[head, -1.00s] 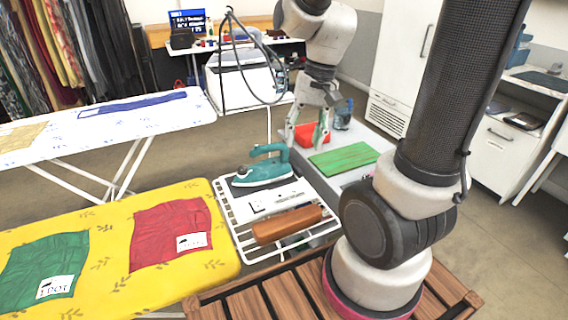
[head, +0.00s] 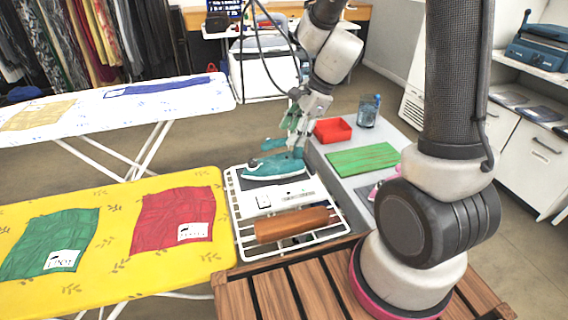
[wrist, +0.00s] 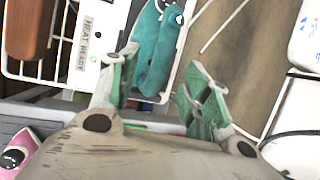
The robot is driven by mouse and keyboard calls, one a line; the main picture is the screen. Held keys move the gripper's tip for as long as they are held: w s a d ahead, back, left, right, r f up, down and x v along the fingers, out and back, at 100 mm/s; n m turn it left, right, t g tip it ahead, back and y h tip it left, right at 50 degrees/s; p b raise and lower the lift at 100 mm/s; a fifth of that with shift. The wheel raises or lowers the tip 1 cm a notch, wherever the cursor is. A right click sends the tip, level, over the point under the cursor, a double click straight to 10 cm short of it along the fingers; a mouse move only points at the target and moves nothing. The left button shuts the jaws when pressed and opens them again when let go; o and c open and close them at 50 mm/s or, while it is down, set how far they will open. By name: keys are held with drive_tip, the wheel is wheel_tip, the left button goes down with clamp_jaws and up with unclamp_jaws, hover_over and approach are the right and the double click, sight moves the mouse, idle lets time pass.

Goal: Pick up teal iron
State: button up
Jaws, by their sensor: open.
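The teal iron (head: 272,166) rests on the white wire rack (head: 243,237), on a dark pad at its far end. My gripper (head: 292,130) is open and hangs just above the iron's right part, with its green-padded fingers pointing down. In the wrist view the iron (wrist: 158,45) lies beyond my gripper (wrist: 160,82), ahead of the gap between the spread fingers. Nothing is between the fingers. I cannot tell whether a finger touches the iron.
A brown wooden roller (head: 292,224) lies on the rack near me. Right of the rack are a green board (head: 362,159), a red tray (head: 332,130) and a glass jar (head: 368,112). The yellow ironing board (head: 120,215) with red and green cloths is at left.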

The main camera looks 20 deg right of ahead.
sight(286, 139)
drive_tip(key=x, duration=0.4)
drive_tip(key=shift+a+f, duration=0.2)
drive_tip(key=shift+f, duration=0.05)
clamp_jaws()
drive_tip(key=shift+r, duration=0.1)
wheel_tip(286, 139, up, 10)
idle(0.3)
